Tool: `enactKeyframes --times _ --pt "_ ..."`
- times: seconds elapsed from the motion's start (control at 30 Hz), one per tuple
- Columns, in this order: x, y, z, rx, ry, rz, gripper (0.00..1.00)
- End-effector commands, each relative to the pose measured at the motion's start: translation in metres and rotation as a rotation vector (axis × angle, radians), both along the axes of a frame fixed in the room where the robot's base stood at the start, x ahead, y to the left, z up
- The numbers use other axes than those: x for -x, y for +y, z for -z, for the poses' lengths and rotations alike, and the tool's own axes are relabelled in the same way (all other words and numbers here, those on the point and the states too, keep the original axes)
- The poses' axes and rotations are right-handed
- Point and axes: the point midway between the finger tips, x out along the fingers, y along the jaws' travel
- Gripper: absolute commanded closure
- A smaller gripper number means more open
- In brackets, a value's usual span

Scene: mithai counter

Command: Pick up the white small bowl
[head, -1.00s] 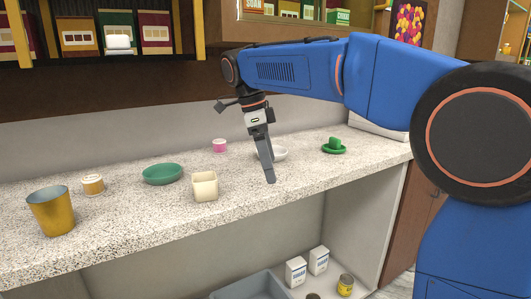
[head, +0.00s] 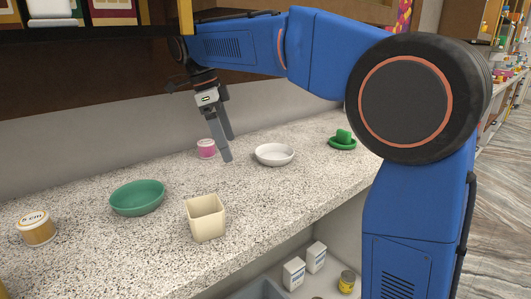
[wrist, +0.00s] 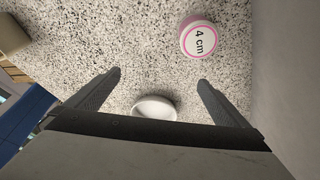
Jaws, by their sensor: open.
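The white small bowl (head: 274,154) sits upright on the speckled counter, right of my gripper in the head view. In the wrist view the bowl (wrist: 155,108) lies low in the middle, between the two fingers, its near part hidden by the gripper body. My gripper (head: 228,148) points down above the counter, left of the bowl and apart from it. In the wrist view the gripper (wrist: 160,78) is open, its fingers spread wide with nothing held.
A pink-and-white tub (head: 206,148) stands behind my gripper, near the wall. A green bowl (head: 137,197), a cream square cup (head: 205,217) and a labelled tub (head: 36,228) stand left. A green dish (head: 342,143) with a green item is at right. A shelf overhangs the counter.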

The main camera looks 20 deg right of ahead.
Motion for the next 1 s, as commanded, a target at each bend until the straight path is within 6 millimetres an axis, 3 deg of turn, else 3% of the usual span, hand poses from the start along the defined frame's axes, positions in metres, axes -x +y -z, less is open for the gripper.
enactKeyframes --times 0.17,0.5,0.83,1.0 --pt "0.002 -0.011 -0.001 -0.001 -0.002 0.002 0.0" --pt "0.013 -0.065 0.0 0.0 0.0 0.002 0.0" --pt "0.017 -0.086 0.0 -0.001 0.0 0.001 0.0" --pt "0.022 -0.112 0.0 -0.001 -0.001 0.004 0.0"
